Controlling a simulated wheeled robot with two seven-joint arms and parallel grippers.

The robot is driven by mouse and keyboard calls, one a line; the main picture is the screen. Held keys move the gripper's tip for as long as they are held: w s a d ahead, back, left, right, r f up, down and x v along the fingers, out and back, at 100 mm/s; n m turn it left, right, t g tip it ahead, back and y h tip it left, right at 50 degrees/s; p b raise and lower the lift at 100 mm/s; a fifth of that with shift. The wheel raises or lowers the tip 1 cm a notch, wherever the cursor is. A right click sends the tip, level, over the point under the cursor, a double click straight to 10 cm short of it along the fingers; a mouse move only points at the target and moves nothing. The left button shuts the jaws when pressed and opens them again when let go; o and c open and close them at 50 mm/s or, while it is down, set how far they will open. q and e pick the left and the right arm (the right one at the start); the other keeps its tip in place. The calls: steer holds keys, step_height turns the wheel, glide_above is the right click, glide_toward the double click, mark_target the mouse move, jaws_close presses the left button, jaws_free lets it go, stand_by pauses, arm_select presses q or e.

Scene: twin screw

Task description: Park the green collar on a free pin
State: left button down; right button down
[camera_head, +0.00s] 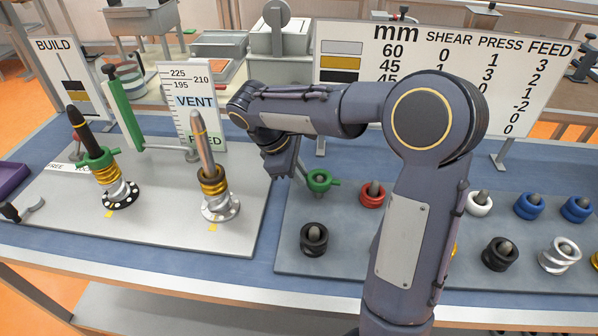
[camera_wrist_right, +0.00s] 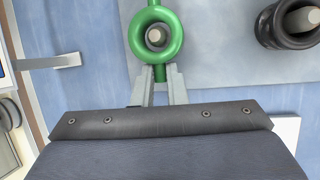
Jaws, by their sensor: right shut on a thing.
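A green collar (camera_head: 319,182) with side lugs is around a grey pin on the right-hand plate. In the right wrist view the pin's tip shows inside the ring of this collar (camera_wrist_right: 144,42). My right gripper (camera_head: 302,176) is shut on the collar's near lug, with both fingers (camera_wrist_right: 158,76) beside it in the wrist view. I cannot tell whether the collar rests fully down on the plate. Another green collar with handles (camera_head: 98,158) is on the left dark-tipped spindle (camera_head: 78,122). My left gripper is not in view.
The pin plate (camera_head: 345,262) also holds a black collar (camera_head: 314,240), a red collar (camera_head: 372,194), and white, blue and silver ones. A second spindle (camera_head: 205,140) stands on the left plate beside a green lever (camera_head: 124,112). A FEED board (camera_head: 440,60) stands behind.

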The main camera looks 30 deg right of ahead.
steer(key=shift+f, duration=0.15)
steer(key=shift+f+b, duration=0.85)
steer(key=shift+f, duration=0.7)
steer(key=c, duration=1.4)
jaws_free()
steer(key=shift+r, duration=0.1)
steer(key=v, duration=0.7)
steer(key=shift+w+a+r+p, duration=0.1)
steer(key=shift+a+r+p, duration=0.1)
steer(key=shift+r+p, duration=0.15)
